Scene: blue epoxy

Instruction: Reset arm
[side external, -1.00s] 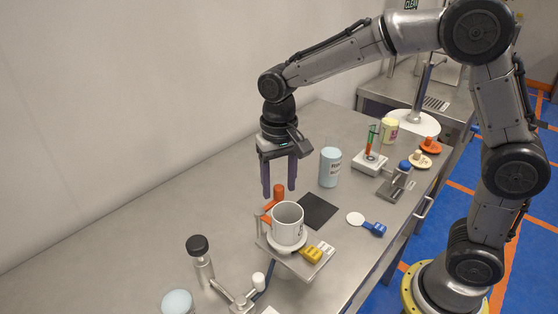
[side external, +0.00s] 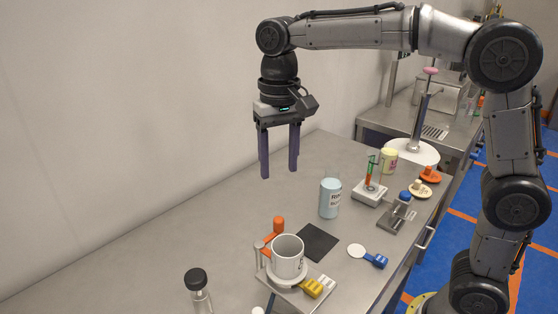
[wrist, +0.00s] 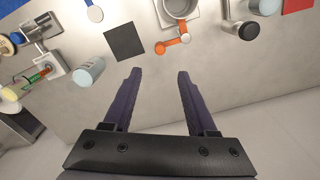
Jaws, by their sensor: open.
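My gripper (side external: 279,174) is open and empty, with its two dark purple fingers pointing down. It hangs well above the bench, over the far side near the wall. In the wrist view my gripper (wrist: 157,72) shows both fingers apart with only bare bench between them. My arm reaches in from the right, raised and bent. Nothing touches the fingers.
On the metal bench (side external: 150,262) below stand a white mug (side external: 288,258) on a small scale, an orange-handled item (side external: 278,228), a black mat (side external: 316,242), a light blue bottle (side external: 329,199) and a black-capped bottle (side external: 197,280). The space around my gripper is clear.

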